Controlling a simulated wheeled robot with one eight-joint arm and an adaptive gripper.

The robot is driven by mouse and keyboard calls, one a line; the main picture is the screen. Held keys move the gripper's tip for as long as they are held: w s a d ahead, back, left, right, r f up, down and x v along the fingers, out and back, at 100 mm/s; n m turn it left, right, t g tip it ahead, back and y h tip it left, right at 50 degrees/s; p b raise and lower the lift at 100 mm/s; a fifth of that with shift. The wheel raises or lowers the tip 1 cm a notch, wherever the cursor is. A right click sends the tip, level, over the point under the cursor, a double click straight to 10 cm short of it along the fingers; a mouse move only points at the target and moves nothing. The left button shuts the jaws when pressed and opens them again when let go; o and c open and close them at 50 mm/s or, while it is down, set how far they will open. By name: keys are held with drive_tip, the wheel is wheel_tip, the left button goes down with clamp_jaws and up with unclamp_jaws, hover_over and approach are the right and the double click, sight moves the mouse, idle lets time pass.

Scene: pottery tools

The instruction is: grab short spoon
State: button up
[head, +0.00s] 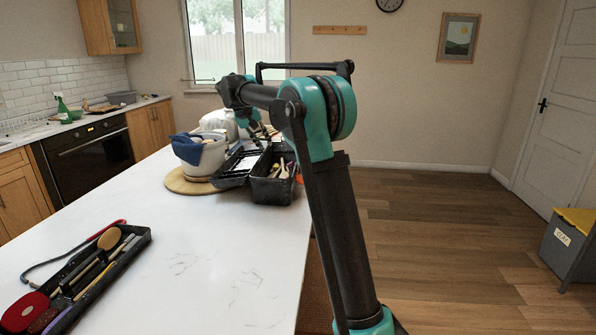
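A black toolbox (272,190) stands at the far end of the white counter, with several utensils sticking up in it. A pale wooden spoon-like tool (284,169) shows at its right side; I cannot tell whether it is the short spoon. A black tray (137,240) at the near left holds several tools, among them one with a round wooden head (109,238) and one with a red disc. My arm reaches over the counter, and its end with my gripper (262,134) is small and dark above the toolbox. Its fingers are too unclear to read.
A pot with a blue cloth (187,149) sits on a round wooden board (178,184) left of the toolbox. A white bag (219,121) is behind it. The middle of the white counter (200,250) is clear. A grey bin (566,250) stands at right.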

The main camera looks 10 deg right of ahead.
sight(283, 170)
drive_tip(key=x, duration=1.7)
drive_tip(key=shift+w+d, duration=0.15)
drive_tip(key=shift+d, duration=0.15)
clamp_jaws()
